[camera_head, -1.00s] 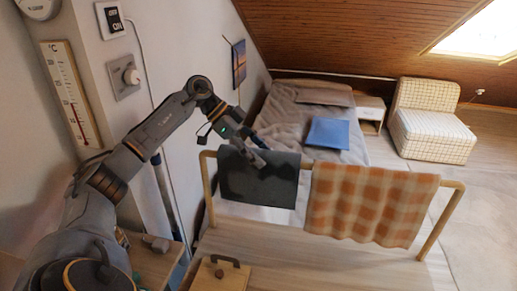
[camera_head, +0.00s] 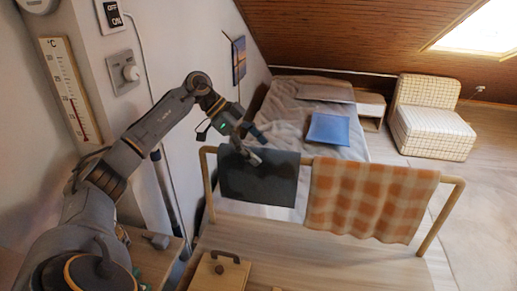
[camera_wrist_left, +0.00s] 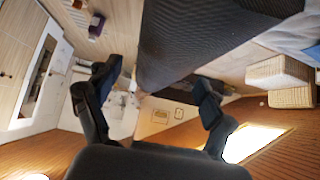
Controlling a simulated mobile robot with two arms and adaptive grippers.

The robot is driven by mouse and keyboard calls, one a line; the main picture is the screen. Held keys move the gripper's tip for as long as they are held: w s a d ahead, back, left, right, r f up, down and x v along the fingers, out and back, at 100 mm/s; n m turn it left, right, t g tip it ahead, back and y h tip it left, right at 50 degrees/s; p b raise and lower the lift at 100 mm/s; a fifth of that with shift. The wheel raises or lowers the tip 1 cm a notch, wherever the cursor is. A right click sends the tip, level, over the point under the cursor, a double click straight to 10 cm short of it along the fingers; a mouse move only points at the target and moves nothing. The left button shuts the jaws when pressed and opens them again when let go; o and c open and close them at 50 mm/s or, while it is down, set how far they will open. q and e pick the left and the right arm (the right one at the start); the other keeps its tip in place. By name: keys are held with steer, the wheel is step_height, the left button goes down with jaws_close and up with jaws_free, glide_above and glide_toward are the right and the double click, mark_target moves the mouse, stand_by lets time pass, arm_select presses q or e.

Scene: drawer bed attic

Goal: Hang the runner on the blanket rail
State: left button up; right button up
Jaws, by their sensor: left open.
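A dark grey cloth, which looks like the runner (camera_head: 245,186), hangs over the left part of the wooden blanket rail (camera_head: 451,205). Its front side drops fairly straight and its back side is hidden in the head view. My left gripper (camera_head: 259,150) is at the rail's top bar, at the upper edge of the dark cloth. In the left wrist view, the gripper (camera_wrist_left: 159,77) has its two fingers wide apart. The dark cloth (camera_wrist_left: 195,35) fills the upper middle there, beyond the fingertips; I cannot tell whether they touch it. My right gripper is not in view.
An orange checked blanket (camera_head: 365,200) hangs on the right part of the rail. Behind stands a bed (camera_head: 285,117) with a blue folded item (camera_head: 328,130). A wooden box with a dark handle (camera_head: 218,272) is in front. The wall is close on the left.

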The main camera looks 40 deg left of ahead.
arm_select(q)
steer(key=v, duration=1.1)
steer(key=shift+s+a+r, duration=0.15)
steer(key=shift+a+r, duration=0.1)
